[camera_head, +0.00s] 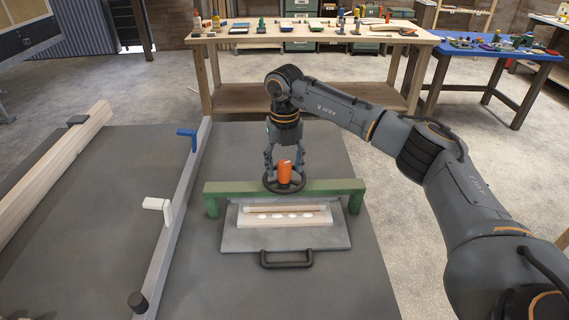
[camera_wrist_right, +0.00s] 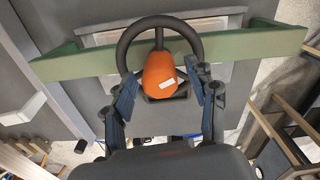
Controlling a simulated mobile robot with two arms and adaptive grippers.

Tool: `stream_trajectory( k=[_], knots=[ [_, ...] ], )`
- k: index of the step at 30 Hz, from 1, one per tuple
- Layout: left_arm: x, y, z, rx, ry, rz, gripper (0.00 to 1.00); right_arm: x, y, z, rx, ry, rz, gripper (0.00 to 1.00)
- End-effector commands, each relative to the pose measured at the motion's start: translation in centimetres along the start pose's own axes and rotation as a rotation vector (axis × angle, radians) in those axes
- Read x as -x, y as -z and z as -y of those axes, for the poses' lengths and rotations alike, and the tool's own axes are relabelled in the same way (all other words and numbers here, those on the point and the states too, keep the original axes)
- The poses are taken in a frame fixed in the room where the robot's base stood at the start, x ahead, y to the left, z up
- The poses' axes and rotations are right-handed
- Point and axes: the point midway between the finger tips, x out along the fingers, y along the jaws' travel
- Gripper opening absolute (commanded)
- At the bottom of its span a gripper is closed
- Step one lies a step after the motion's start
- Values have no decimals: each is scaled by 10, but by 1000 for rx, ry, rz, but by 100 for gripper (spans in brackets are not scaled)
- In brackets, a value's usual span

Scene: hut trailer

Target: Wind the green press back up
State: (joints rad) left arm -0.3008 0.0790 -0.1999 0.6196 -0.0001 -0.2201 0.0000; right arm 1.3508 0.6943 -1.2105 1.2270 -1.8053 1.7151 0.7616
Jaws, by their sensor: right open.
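The green press (camera_head: 326,187) stands on the grey bench, its beam spanning a grey plate (camera_head: 240,238) with a black front handle (camera_head: 287,261). A light wooden piece with several white oval spots (camera_head: 285,216) lies on the plate. A black handwheel (camera_head: 270,184) with an orange knob (camera_head: 285,172) sits above the beam. My right gripper (camera_head: 284,158) points down at the wheel with its fingers apart. In the right wrist view the orange knob (camera_wrist_right: 160,76) lies between the open fingers (camera_wrist_right: 165,95); contact cannot be told. My left gripper is not in view.
A grey rail with a blue clamp (camera_head: 188,134) and a white clamp (camera_head: 158,208) runs left of the press. A wooden beam (camera_head: 62,156) lies farther left. A wooden table (camera_head: 240,38) with tools and a blue table (camera_head: 490,72) stand behind. The bench right of the press looks clear.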

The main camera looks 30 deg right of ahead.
Motion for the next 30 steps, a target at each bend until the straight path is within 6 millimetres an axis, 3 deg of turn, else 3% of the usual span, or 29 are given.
stream_trajectory(
  k=[9,17,30],
  knots=[
    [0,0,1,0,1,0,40,-3,0,0,0,1,0,57],
    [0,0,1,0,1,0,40,-3,0,0,0,1,0,4],
    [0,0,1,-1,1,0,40,-3,0,0,83,1,0,3]
  ],
)
